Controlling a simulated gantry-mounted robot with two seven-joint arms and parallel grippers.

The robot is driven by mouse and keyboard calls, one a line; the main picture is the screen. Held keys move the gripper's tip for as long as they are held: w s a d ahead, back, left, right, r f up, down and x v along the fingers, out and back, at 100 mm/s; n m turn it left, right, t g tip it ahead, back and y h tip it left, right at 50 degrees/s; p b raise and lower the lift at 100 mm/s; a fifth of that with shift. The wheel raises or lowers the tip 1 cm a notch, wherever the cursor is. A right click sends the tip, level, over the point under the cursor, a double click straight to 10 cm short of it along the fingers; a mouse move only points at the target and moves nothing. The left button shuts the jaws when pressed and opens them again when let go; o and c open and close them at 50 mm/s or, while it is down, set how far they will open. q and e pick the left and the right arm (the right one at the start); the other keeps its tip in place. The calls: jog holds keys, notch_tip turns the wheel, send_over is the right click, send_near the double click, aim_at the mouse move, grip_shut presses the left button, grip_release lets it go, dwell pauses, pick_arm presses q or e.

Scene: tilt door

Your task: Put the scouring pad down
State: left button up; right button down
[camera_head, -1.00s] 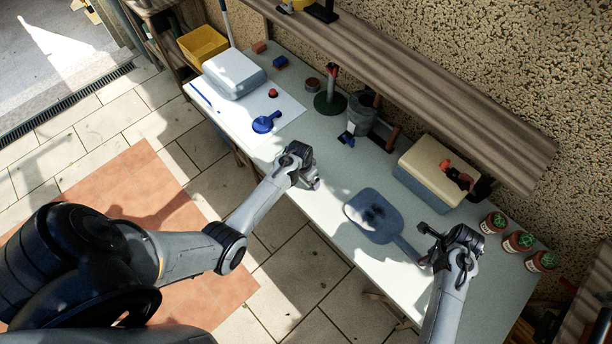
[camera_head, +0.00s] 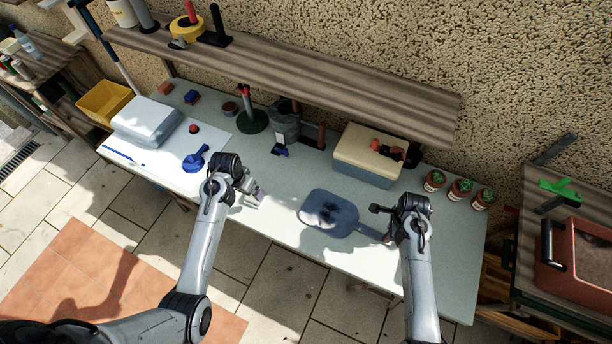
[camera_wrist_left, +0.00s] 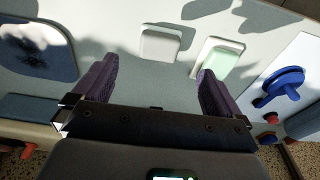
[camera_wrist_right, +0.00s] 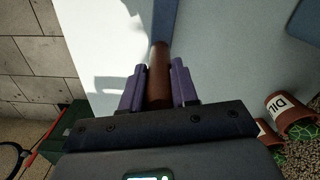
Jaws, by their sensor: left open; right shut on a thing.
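In the left wrist view, two small pads lie on the pale worktop: one with a pale green top (camera_wrist_left: 219,58) and a plain whitish one (camera_wrist_left: 161,43). I take the green one for the scouring pad. My left gripper (camera_head: 252,188) is open and empty above the worktop; its fingertips (camera_wrist_left: 158,66) stand apart, the right one close to the green pad. The head view does not show the pads clearly. My right gripper (camera_wrist_right: 157,68) is shut on the brown handle (camera_wrist_right: 159,75) of a blue-grey paddle-shaped pan (camera_head: 335,222), which has dark smudges.
A blue round tool (camera_head: 195,158) and a grey-lidded box (camera_head: 147,122) are at the left. A cream-lidded box (camera_head: 368,153) and several plant pots (camera_head: 459,188) are at the right. A wooden shelf (camera_head: 300,70) overhangs the back. Worktop between pan and blue tool is mostly clear.

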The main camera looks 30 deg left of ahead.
pick_arm(q)
jog(key=s+d+r+m+t, duration=0.1)
jog(key=s+d+r, duration=0.4)
jog(key=s+d, duration=0.3)
jog(key=s+d+r+m, duration=0.1)
jog(key=s+d+r, duration=0.5)
jog(key=s, duration=0.6)
jog(key=shift+s+d+t, duration=0.4)
jog(key=shift+d, duration=0.75)
jog(key=shift+r, duration=0.1)
jog(key=c, duration=0.3)
